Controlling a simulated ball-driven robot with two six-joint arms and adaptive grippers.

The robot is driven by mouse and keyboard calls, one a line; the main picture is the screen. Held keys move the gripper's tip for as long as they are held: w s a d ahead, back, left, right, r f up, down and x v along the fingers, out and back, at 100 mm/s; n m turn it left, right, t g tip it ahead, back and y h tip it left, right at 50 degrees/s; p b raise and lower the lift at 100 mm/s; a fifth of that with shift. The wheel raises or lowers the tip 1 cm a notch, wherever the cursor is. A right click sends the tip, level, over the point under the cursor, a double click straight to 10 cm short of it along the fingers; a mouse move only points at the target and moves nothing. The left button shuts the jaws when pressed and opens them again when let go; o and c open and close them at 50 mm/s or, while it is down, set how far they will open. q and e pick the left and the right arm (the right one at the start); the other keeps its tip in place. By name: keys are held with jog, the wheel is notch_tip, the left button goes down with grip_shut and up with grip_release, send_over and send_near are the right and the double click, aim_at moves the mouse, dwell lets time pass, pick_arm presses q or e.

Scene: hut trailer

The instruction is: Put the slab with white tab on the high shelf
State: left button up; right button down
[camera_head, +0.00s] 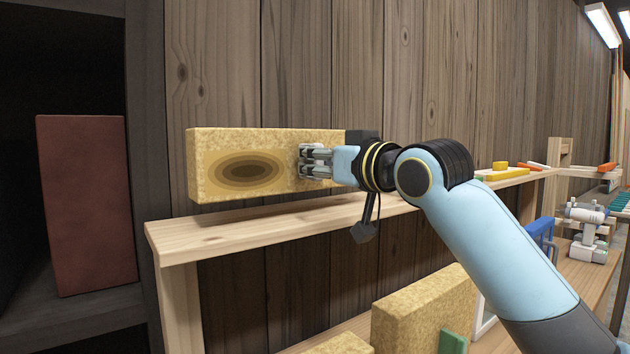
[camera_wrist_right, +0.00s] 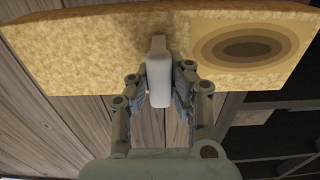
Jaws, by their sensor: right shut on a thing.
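The slab (camera_head: 222,150) is a speckled yellow block with dark concentric ovals on its face. In the head view it is held level just above the left part of the high wooden shelf (camera_head: 215,233); I cannot tell whether it touches. My right gripper (camera_head: 305,160) is shut on the slab's white tab, which the fingers mostly hide there. In the right wrist view the white tab (camera_wrist_right: 158,78) sits between the fingers of the right gripper (camera_wrist_right: 160,85), with the slab (camera_wrist_right: 90,50) beyond. My left gripper is not in view.
A dark cabinet with a red-brown panel (camera_head: 85,205) stands at the left. Another speckled slab (camera_head: 420,310) with a green tab (camera_head: 452,342) stands below. Yellow and orange pieces (camera_head: 505,172) lie farther along the shelf. Plank wall (camera_head: 300,60) stands close behind.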

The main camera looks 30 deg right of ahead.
aim_at(301, 184)
jog(key=shift+a+f, duration=0.2)
notch_tip(301, 184, down, 4)
jog(key=shift+r+p, duration=0.25)
jog(key=shift+p, duration=0.05)
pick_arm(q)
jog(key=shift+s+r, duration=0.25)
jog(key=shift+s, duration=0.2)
pick_arm(e)
jog(key=shift+f, duration=0.2)
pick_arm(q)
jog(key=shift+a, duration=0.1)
pick_arm(e)
jog(key=c, duration=1.3)
grip_release()
jog(key=shift+f, duration=0.1)
pick_arm(q)
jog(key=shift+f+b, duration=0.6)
jog(key=shift+b, duration=0.05)
pick_arm(e)
jog(key=shift+s+d, duration=0.3)
jog(key=shift+s, duration=1.7)
jog(key=shift+s+d, duration=0.25)
jog(key=shift+s, duration=1.75)
jog(key=shift+s+d, duration=0.3)
jog(key=shift+s, duration=1.7)
